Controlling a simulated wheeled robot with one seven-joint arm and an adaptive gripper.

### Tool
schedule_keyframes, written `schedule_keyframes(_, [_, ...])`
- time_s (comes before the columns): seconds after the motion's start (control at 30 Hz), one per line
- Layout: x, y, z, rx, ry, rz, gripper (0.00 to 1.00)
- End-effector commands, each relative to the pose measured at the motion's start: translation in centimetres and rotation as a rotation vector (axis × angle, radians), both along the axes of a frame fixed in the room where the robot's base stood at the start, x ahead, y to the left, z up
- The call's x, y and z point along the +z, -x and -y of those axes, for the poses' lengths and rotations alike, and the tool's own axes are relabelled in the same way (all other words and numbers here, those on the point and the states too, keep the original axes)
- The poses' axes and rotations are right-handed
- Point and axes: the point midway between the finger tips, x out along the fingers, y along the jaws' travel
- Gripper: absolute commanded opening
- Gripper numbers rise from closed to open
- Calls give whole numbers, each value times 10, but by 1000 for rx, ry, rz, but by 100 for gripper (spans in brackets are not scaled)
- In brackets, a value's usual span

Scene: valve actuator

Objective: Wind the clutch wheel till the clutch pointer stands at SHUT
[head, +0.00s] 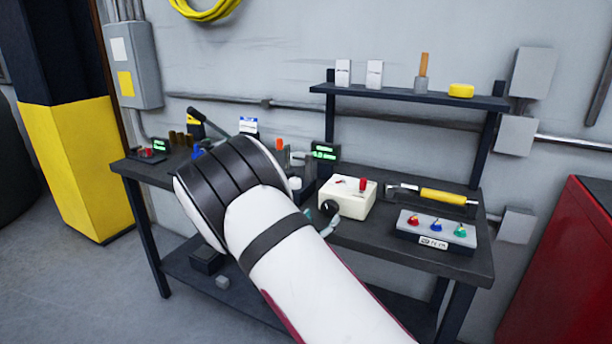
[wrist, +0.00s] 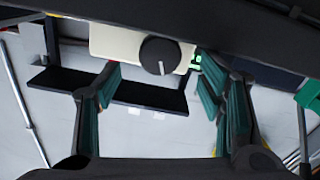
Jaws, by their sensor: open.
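A cream box (head: 352,194) stands on the dark bench, with a black round knob (head: 328,208) on its front and a red piece (head: 362,185) on top. Which part is the clutch wheel is not marked legibly; the knob is the only wheel-like part I see on this box. The wrist view shows the box (wrist: 112,40) and the knob (wrist: 159,55), which has a pale mark on its face. My gripper (wrist: 160,88) is open and empty, its teal fingers left and right of the knob in that view. I cannot read a pointer or SHUT label. In the head view my arm hides most of the gripper.
A panel with red, blue and green knobs (head: 436,230) and a yellow-handled tool (head: 442,196) lie right of the box. A shelf (head: 410,96) is above the bench (head: 400,245). A red cabinet (head: 570,260) stands at right.

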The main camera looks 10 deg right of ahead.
Motion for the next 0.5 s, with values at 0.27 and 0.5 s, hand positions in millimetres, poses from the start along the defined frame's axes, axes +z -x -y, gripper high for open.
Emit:
schedule_keyframes(0.27, [0,41,-31,3,-1,0,62])
schedule_keyframes(0.5, [13,59,-43,14,-65,-21,62])
